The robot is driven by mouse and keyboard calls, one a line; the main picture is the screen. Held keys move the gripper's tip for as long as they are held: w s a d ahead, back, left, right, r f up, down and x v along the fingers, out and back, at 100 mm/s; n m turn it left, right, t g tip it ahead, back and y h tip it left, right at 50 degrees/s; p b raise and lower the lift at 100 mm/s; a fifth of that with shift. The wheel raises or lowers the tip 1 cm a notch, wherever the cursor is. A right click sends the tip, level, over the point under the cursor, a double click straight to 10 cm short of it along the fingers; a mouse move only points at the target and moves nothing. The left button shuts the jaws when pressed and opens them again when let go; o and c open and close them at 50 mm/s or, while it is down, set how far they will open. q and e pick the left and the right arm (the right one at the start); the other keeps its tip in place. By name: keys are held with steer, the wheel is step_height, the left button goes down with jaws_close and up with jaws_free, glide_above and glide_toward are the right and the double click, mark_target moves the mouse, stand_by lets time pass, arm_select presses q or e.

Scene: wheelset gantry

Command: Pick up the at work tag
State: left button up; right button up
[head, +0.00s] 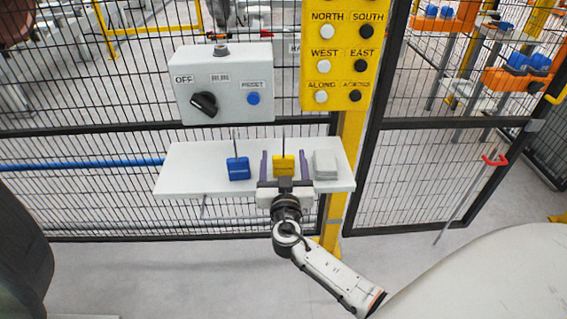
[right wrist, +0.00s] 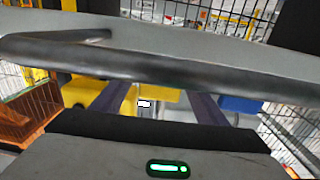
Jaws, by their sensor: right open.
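A yellow tag (head: 283,166) with a thin upright stem stands on the white shelf (head: 210,181). A blue tag (head: 238,168) stands to its left and a pale grey block (head: 325,163) to its right. No lettering shows which is the at work tag. My right gripper (head: 284,159) is open at the shelf, its two dark fingers on either side of the yellow tag. I cannot tell whether they touch it. In the right wrist view, yellow (right wrist: 168,96) shows between the fingers and the blue tag (right wrist: 240,104) beyond one finger. My left gripper is not in view.
A grey switch box (head: 225,85) with a black knob and blue button hangs above the shelf. A yellow panel (head: 340,50) with labelled buttons is beside it on a yellow post (head: 349,140). Black mesh fence (head: 90,110) stands behind. The floor in front is clear.

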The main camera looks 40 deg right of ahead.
steer(key=c, duration=1.2)
steer(key=shift+o, duration=0.2)
